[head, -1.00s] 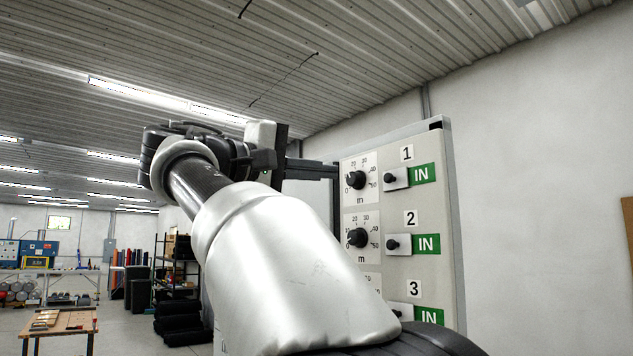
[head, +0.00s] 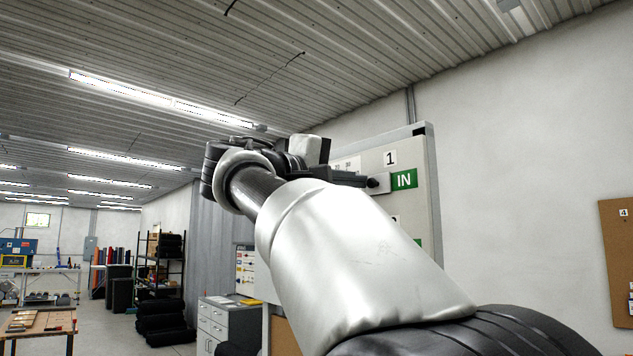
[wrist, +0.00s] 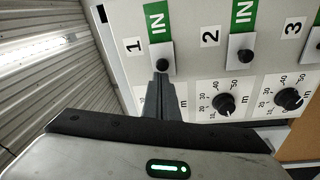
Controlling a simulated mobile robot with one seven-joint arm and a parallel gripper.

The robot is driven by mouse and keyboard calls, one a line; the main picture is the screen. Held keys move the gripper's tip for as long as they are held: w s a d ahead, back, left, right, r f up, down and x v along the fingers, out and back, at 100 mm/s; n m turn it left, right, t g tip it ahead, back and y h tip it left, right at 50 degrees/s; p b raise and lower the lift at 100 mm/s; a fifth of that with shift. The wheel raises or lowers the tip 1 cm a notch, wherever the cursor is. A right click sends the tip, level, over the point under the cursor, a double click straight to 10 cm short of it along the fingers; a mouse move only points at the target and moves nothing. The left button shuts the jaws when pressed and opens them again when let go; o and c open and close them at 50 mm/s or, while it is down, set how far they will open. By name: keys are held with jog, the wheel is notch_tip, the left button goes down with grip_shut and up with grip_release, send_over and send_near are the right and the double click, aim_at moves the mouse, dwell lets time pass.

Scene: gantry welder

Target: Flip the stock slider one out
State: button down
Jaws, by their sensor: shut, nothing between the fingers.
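Stock slider one is a metal plate with a dark knob (wrist: 162,65) under the label 1, and it also shows in the head view (head: 377,182). The green IN sign (wrist: 157,18) shows beside the plate. My gripper (wrist: 163,78) is shut and empty, with its fingertips right at the slider's knob; I cannot tell whether they touch it. In the head view my gripper (head: 364,180) reaches the knob from the left. Slider two (wrist: 243,55) also shows IN.
The control panel (head: 425,190) bears dials (wrist: 224,104) next to the sliders. Slider three (wrist: 318,42) is at the wrist view's right edge. A grey drawer cabinet (head: 226,325) and a black shelf (head: 160,270) stand at the left behind.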

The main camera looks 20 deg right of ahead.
aim_at(395, 179)
jog(key=shift+s+f, duration=0.15)
jog(key=s+b, duration=0.1)
jog(key=s+d+b, duration=0.1)
jog(key=s, duration=0.1)
jog(key=s+d+b, duration=0.1)
jog(key=s, duration=0.1)
jog(key=shift+s+d, duration=0.1)
jog(key=shift+s, duration=0.15)
